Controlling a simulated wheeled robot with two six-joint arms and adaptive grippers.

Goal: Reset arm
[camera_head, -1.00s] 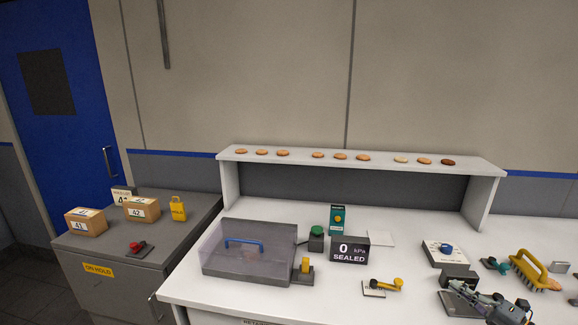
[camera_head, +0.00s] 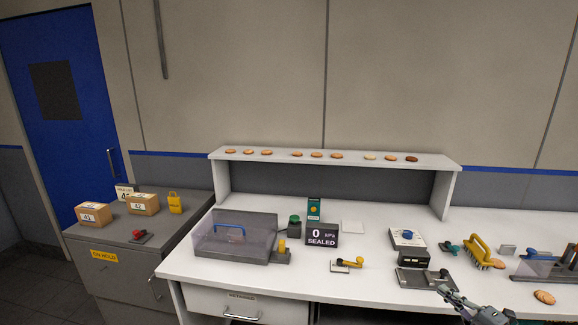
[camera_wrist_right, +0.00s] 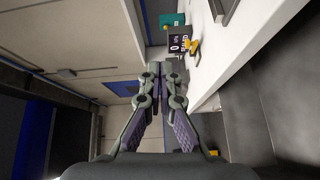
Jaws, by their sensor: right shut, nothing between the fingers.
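My right gripper (camera_head: 446,292) shows at the bottom right of the head view, in front of the bench's front edge. In the right wrist view its two fingers (camera_wrist_right: 161,72) are together with nothing between them. It touches nothing that I can see. My left gripper is not in view. The white bench (camera_head: 392,284) stands ahead, with its top below the raised shelf (camera_head: 350,158).
A clear-lidded box (camera_head: 204,240), a display (camera_head: 322,235) reading 0 kPa SEALED and a yellow-handled lever (camera_head: 352,262) stand on the bench. Several biscuits line the shelf.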

